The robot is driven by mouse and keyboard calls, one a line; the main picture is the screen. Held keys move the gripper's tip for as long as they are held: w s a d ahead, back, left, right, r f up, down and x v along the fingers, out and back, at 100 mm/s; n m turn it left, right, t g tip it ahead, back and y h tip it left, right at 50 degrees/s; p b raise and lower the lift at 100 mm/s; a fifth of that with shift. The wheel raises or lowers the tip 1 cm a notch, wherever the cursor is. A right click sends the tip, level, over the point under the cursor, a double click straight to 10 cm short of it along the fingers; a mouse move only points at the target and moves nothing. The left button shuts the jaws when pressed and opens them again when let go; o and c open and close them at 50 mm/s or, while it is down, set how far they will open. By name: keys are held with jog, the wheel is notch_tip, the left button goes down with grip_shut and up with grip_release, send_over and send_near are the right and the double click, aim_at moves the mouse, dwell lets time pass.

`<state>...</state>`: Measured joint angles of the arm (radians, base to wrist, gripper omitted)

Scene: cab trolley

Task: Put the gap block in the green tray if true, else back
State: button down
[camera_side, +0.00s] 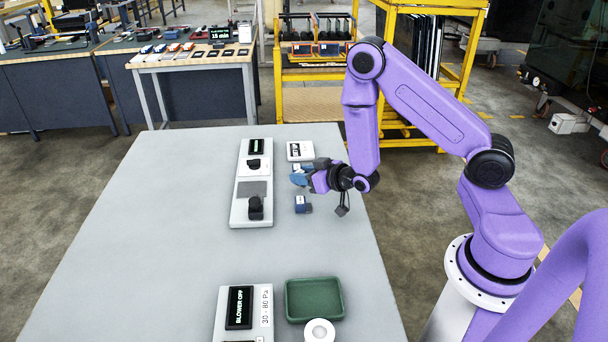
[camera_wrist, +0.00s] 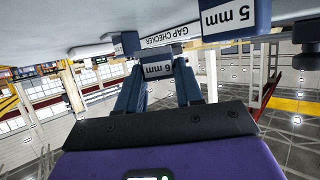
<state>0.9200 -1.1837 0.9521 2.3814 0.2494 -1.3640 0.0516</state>
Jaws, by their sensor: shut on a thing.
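My gripper (camera_side: 300,174) is near the far right part of the grey table. In the wrist view my gripper (camera_wrist: 158,78) is shut on a blue block labelled 6 mm (camera_wrist: 157,68), its label upside down. Whether the block touches the table is unclear. Another blue block, labelled 5 mm (camera_wrist: 228,15), stands apart from the fingers; a blue block (camera_side: 302,204) also shows on the table in the side view. A GAP CHECKER label (camera_wrist: 165,35) shows beyond the held block. The green tray (camera_side: 288,303) lies at the near right and looks empty.
A long white panel (camera_side: 241,213) with black parts and a dark display lies left of my gripper. A small white unit (camera_side: 300,150) is behind it. A BLOWER OFF display unit (camera_side: 239,307) and a white ring (camera_side: 319,331) are near the tray. The table's left is clear.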

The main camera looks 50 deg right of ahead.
jog(key=shift+f, duration=0.6)
jog(key=c, duration=0.7)
grip_release()
jog(key=shift+f, duration=0.1)
jog(key=shift+c, duration=0.2)
jog(key=shift+s+r, duration=0.1)
jog(key=shift+r, duration=0.65)
jog(key=v, duration=0.3)
notch_tip(320, 180, up, 7)
